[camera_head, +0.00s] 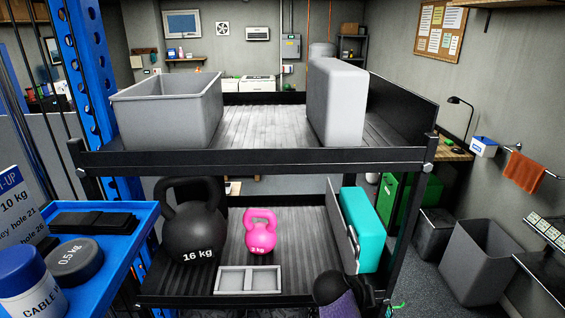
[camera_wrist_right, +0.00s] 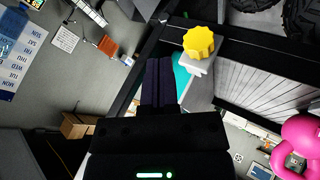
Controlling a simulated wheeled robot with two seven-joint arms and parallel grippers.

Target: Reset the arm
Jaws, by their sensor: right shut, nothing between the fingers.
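My right gripper (camera_wrist_right: 159,66) shows in the right wrist view with its two dark fingers together and nothing between them. It points toward the rack's dark frame, beside a yellow knob (camera_wrist_right: 199,42) on a pale grey piece. In the head view a dark rounded part, probably of my right arm, shows at the bottom edge, in front of the lower shelf's right side. The fingers cannot be made out there. My left gripper is in neither view.
A black rack's lower shelf (camera_head: 286,222) holds a black 16 kg kettlebell (camera_head: 191,230), a pink kettlebell (camera_head: 261,235), a small divided tray (camera_head: 249,268) and a teal box (camera_head: 370,230). A grey bin (camera_head: 170,112) stands above. A blue tray (camera_head: 120,254) is at left.

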